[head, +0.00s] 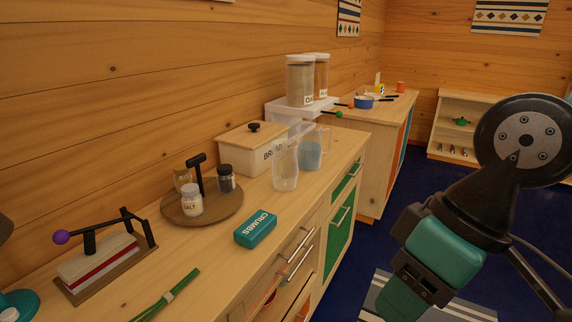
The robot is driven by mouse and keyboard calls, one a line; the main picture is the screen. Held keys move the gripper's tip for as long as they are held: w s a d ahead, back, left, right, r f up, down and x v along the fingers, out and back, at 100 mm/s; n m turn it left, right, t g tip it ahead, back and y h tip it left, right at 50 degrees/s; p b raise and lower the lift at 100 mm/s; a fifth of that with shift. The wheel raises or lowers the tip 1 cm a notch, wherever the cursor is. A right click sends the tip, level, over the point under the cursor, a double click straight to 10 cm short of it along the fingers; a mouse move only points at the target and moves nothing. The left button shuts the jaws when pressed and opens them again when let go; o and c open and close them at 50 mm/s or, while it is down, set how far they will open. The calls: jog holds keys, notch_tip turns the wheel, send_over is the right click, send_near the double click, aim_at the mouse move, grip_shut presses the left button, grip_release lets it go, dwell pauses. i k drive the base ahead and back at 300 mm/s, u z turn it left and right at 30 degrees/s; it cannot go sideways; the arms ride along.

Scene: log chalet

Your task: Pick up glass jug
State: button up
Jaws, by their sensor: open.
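A clear, tall glass jug (286,168) stands upright on the wooden counter, near its front edge, in the head view. Just behind it and to its right is a second see-through jug (311,152), bluish in its lower part, with a handle on its right side. The two overlap in the picture, and I cannot tell whether they touch. My arm fills the right side of the view, well apart from both jugs and out over the floor. The jaws of my gripper do not show.
A bread box (250,149) stands behind the jugs. Left of them are a round tray (212,212) with a salt jar and other jars, and a teal crumbs box (255,229). Cereal dispensers (300,82) stand beyond. Blue floor (375,238) lies right of the counter.

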aim_at(310, 153)
jog(key=z, duration=0.4)
jog(key=i, duration=0.7)
jog(key=z, duration=0.45)
jog(key=i, duration=1.15)
jog(key=u, duration=0.3)
